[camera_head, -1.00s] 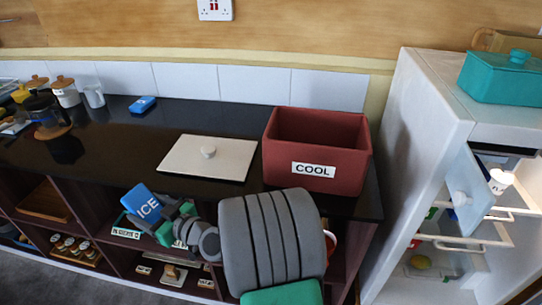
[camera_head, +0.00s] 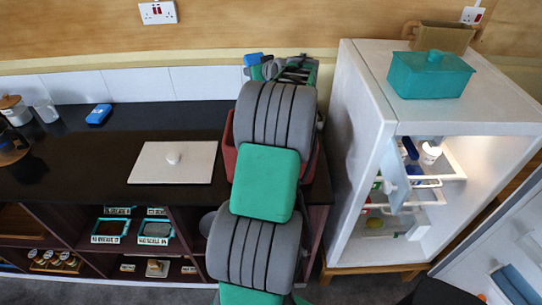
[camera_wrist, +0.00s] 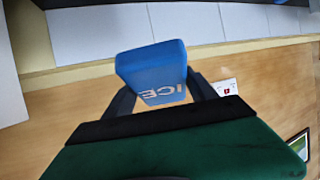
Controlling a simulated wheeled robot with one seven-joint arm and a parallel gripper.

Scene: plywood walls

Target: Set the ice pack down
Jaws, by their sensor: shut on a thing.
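The blue ice pack, marked ICE, fills the middle of the wrist view (camera_wrist: 155,72), where my gripper (camera_wrist: 160,98) is shut on it. In the head view, a small part of the ice pack (camera_head: 253,59) shows at the upper left of my gripper (camera_head: 282,68), high above the red box (camera_head: 229,150). The red box stands on the dark counter, mostly hidden behind my arm. Its inside and its label cannot be seen now.
A white lid (camera_head: 172,162) with a knob lies on the counter (camera_head: 105,150) left of the box. A second blue block (camera_head: 99,114) lies further left. An open white fridge (camera_head: 352,140) stands at the right with a teal pot (camera_head: 430,74) on top. Counter between block and lid is clear.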

